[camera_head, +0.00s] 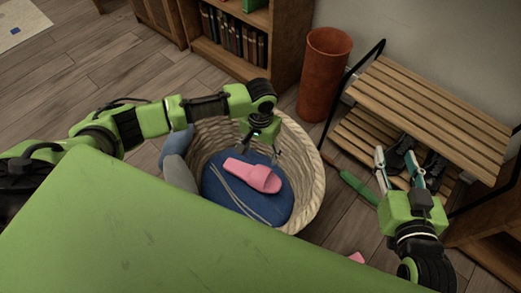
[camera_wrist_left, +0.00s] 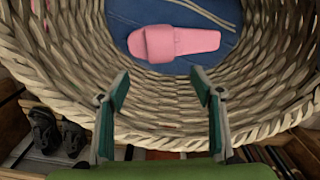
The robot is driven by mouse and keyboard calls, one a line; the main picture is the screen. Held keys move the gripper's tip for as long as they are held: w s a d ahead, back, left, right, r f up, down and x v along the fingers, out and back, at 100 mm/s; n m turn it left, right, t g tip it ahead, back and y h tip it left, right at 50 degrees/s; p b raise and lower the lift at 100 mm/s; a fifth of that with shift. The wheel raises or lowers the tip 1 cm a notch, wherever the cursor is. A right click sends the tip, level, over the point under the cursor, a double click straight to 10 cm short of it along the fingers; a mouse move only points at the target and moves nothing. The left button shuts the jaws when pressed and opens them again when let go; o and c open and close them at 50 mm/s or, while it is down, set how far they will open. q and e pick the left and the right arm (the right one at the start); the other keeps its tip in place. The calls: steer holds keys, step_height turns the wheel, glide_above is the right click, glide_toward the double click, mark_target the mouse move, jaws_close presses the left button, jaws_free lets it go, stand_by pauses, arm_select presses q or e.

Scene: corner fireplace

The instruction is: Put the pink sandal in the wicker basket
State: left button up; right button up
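A pink sandal (camera_head: 252,175) lies inside the wicker basket (camera_head: 309,181), on blue cloth (camera_head: 272,208) with a pale cord. It also shows in the left wrist view (camera_wrist_left: 173,42), with clear space between it and my fingers. My left gripper (camera_head: 264,148) is over the basket's far side, open and empty; its two fingers stand apart in the left wrist view (camera_wrist_left: 161,88). My right gripper (camera_head: 395,158) is open and empty, in front of the slatted rack. Another pink piece (camera_head: 357,258) shows low on the floor, mostly hidden by my green body.
A slatted wooden rack (camera_head: 440,110) with dark sandals (camera_head: 400,155) on its lower shelf stands at the right. A terracotta bin (camera_head: 324,75) and a bookcase (camera_head: 285,40) stand behind the basket. A green bottle-like object (camera_head: 358,187) lies near the rack.

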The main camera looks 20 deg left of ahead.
arm_select(q)
steer(key=shift+r, duration=0.1)
step_height(320, 180, up, 12)
stand_by(0.5)
steer(key=shift+s, duration=0.1)
